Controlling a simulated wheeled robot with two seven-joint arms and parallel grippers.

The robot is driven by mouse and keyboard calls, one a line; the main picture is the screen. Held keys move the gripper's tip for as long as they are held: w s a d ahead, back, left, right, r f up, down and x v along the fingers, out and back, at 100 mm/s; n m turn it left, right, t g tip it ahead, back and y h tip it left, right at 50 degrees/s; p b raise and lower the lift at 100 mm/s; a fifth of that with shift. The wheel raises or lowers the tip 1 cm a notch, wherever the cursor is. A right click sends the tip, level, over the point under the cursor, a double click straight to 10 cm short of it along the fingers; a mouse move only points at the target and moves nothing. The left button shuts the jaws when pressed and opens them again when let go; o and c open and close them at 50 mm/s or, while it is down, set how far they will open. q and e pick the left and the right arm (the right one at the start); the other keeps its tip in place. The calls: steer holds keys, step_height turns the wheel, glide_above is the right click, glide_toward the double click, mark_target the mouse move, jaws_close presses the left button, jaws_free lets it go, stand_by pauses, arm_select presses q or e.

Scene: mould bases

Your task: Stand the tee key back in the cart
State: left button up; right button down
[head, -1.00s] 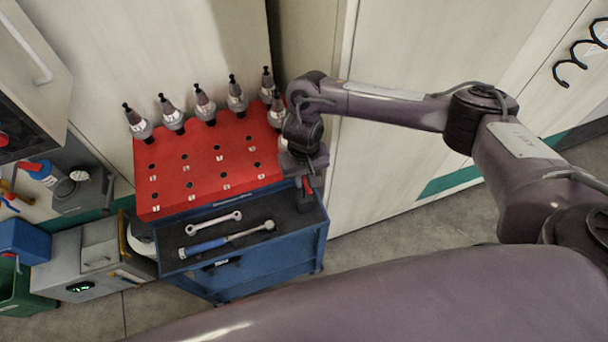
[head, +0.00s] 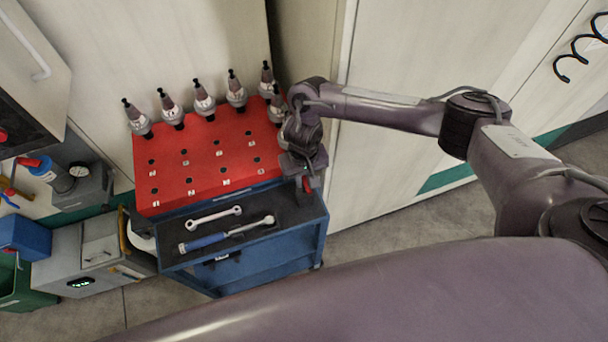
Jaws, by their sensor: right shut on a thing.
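The cart (head: 262,262) is blue, with a red sloped rack (head: 200,160) of holes and a dark tray (head: 285,222) at its front. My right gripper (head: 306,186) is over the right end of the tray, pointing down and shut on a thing. A small red piece shows at its fingertips, which I take to be the tee key (head: 306,184); most of it is hidden by the gripper. I cannot tell whether its lower end touches the cart. My left gripper is not in view.
Several tool holders (head: 204,101) stand along the rack's back edge, one close beside my right wrist. A wrench (head: 214,216) and a blue-handled ratchet (head: 226,235) lie in the tray. A grey box (head: 85,262) stands left of the cart. Pale panels rise behind.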

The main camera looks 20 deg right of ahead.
steer(key=c, duration=1.3)
jaws_free()
step_height(320, 180, up, 7)
steer(key=shift+w+f+p, duration=0.1)
steer(key=shift+w+p, duration=0.05)
steer(key=shift+p, duration=0.25)
steer(key=shift+r, duration=0.5)
